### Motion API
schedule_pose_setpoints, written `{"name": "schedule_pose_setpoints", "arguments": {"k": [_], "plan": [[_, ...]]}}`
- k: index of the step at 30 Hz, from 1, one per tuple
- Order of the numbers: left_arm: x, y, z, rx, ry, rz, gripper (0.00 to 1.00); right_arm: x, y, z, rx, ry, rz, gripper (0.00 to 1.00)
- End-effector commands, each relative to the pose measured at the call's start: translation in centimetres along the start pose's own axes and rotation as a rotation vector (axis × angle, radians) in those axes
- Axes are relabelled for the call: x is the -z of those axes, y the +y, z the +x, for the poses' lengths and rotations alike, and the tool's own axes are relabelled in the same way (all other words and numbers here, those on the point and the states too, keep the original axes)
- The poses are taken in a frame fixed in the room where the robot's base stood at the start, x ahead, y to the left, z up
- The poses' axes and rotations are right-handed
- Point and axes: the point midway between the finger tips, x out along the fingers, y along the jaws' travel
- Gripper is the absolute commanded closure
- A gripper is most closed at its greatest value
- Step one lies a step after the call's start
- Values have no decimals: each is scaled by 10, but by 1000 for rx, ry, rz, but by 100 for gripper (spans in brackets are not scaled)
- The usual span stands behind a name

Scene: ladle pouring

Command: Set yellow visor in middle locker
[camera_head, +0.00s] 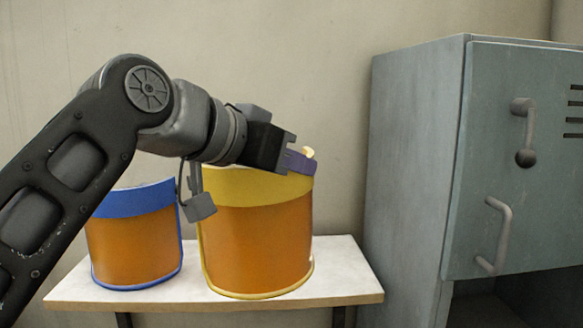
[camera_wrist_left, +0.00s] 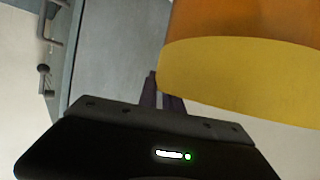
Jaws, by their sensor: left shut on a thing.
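The yellow visor (camera_head: 258,240) has an orange shield with a yellow band and rim. It is upright over the white shelf, and I cannot tell whether its lower rim touches it. My left gripper (camera_head: 300,161) is shut on the visor's top edge at its right side. In the left wrist view the fingers (camera_wrist_left: 163,92) are close together beside the visor's yellow band (camera_wrist_left: 235,78). The grey-blue locker (camera_head: 412,170) stands at the right, with a door over its upper part and a dark opening below. My right gripper is not in view.
A blue-banded visor (camera_head: 135,245) stands on the left of the white shelf (camera_head: 345,280), close to the yellow one. The locker door (camera_head: 535,190) has two protruding handles. A plain wall is behind.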

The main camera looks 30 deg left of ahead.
Motion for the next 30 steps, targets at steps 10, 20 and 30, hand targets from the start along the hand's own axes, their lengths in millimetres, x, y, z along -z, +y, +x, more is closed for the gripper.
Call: {"name": "schedule_pose_setpoints", "arguments": {"k": [10, 20, 30], "plan": [[-18, 48, -44, -1, 3, 1, 100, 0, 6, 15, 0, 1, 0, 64], [-19, 54, -49, -1, 1, 0, 100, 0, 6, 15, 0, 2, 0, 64], [-19, 53, -49, -1, 1, 0, 100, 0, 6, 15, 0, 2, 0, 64]]}}
